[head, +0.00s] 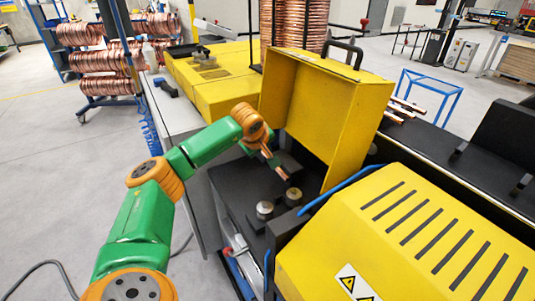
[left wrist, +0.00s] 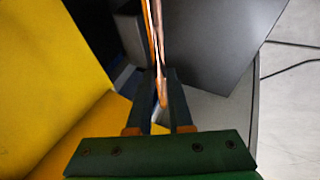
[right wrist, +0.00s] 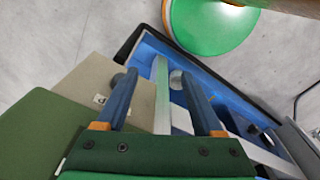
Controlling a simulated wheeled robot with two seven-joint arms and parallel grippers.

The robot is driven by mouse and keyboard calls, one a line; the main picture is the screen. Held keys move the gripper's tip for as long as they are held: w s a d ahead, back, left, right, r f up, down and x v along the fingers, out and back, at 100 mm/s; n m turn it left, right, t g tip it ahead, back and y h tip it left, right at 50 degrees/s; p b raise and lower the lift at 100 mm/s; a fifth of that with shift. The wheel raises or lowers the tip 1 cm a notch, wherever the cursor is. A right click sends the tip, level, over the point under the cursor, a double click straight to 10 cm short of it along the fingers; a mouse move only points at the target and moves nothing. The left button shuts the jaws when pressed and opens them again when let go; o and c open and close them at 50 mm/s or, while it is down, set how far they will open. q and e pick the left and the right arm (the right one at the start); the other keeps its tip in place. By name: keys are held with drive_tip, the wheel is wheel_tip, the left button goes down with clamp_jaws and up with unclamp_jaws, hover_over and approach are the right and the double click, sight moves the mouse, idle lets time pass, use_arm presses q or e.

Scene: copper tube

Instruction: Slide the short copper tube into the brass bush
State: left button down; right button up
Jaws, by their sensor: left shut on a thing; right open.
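The short copper tube (head: 284,175) is held by my left gripper (head: 272,160) above the dark machine bed inside the raised yellow cover. In the left wrist view the tube (left wrist: 157,50) runs lengthwise between the two dark fingers (left wrist: 163,85). Two short round metal pieces stand on the dark bed below and near the tube, one at the front (head: 264,208) and one behind it to the right (head: 292,195). I cannot tell which is the brass bush. The tube is apart from both, its end pointing down toward them. My right gripper (right wrist: 158,80) is open and empty, outside the head view.
The raised yellow cover (head: 318,110) stands close to the right of my left gripper. A yellow slotted housing (head: 400,240) fills the right front. Copper tubes (head: 398,110) lie on the dark bench behind. Below my right gripper is a blue tray (right wrist: 225,115).

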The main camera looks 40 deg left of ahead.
sight(278, 196)
use_arm(q)
drive_tip(key=shift+s+r, duration=0.1)
drive_tip(key=f+b, duration=0.2)
drive_tip(key=f, duration=0.1)
drive_tip(key=f+b, duration=0.3)
drive_tip(key=f, duration=0.1)
drive_tip(key=f+b, duration=0.2)
drive_tip(key=f, duration=0.1)
drive_tip(key=shift+w+f, duration=0.35)
drive_tip(key=shift+w, duration=0.05)
drive_tip(key=shift+s+d+r, duration=0.1)
drive_tip(key=shift+s+d, duration=0.1)
drive_tip(key=shift+d, duration=0.35)
drive_tip(key=shift+s+d+r, duration=0.1)
drive_tip(key=shift+s+d, duration=0.05)
drive_tip(key=shift+d, duration=0.4)
drive_tip(key=shift+s+d, duration=0.3)
drive_tip(key=shift+d, duration=0.7)
drive_tip(key=shift+s+d, duration=0.25)
drive_tip(key=shift+d, duration=0.75)
idle(0.5)
drive_tip(key=shift+d+f, duration=0.1)
drive_tip(key=shift+f, duration=0.05)
drive_tip(key=c, duration=0.7)
unclamp_jaws()
drive_tip(key=shift+c, duration=0.2)
drive_tip(key=shift+s+f, duration=0.1)
